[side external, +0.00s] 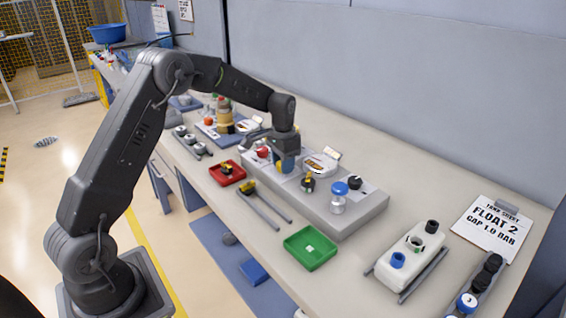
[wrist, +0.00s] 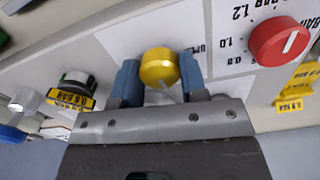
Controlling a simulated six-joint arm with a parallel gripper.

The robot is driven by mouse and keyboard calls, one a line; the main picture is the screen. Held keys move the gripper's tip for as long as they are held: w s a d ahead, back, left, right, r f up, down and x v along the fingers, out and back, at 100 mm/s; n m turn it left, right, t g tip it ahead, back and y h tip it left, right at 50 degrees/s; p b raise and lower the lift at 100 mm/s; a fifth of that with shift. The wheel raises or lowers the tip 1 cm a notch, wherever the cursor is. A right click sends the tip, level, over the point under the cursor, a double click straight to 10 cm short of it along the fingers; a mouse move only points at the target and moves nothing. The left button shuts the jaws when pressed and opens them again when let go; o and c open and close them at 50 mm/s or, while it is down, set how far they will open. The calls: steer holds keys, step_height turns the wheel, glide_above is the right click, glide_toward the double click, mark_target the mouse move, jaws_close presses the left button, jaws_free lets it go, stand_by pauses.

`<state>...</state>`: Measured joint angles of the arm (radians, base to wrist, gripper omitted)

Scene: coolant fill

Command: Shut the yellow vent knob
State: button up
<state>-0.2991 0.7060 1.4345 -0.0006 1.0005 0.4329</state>
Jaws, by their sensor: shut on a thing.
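The yellow vent knob (wrist: 159,66) sits between the two blue fingers of my gripper (wrist: 160,76) in the wrist view. One finger is against each side of it, so the gripper is shut on the knob. A pale pointer mark shows low on the knob's face, toward the gripper body. In the side external view my gripper (side external: 286,162) reaches down onto the long grey block (side external: 345,215), and a bit of yellow shows at the fingers. Most of the knob is hidden there.
A red knob (wrist: 280,41) beside a printed scale is right of my gripper; a dark-topped fitting (wrist: 76,83) with a yellow tag is left. A blue-capped clear bottle (side external: 339,197) stands on the block's right part. Red (side external: 228,182) and green (side external: 311,262) trays lie in front.

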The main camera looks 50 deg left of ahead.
steer(key=shift+s, duration=0.1)
steer(key=o, duration=0.9)
step_height(320, 180, up, 14)
steer(key=shift+f, duration=0.1)
stand_by(0.5)
steer(key=s+d+r+t, duration=0.2)
steer(key=s+d+r, duration=0.25)
steer(key=s, duration=0.35)
steer(key=s+d+r+t, duration=0.1)
steer(key=s+d+r, duration=0.3)
steer(key=s+d, duration=0.25)
steer(key=s+d+f+t, duration=0.1)
steer(key=s, duration=0.4)
steer(key=s+d+f+n, duration=0.1)
steer(key=s+d+f, duration=0.1)
steer(key=s, duration=0.3)
steer(key=s+d+f+t, duration=0.1)
steer(key=s+f, duration=0.1)
steer(key=s, duration=0.3)
steer(key=shift+s+d+f+n+t, duration=0.2)
steer(key=shift+s+n+t, duration=0.05)
steer(key=shift+n+t, duration=0.05)
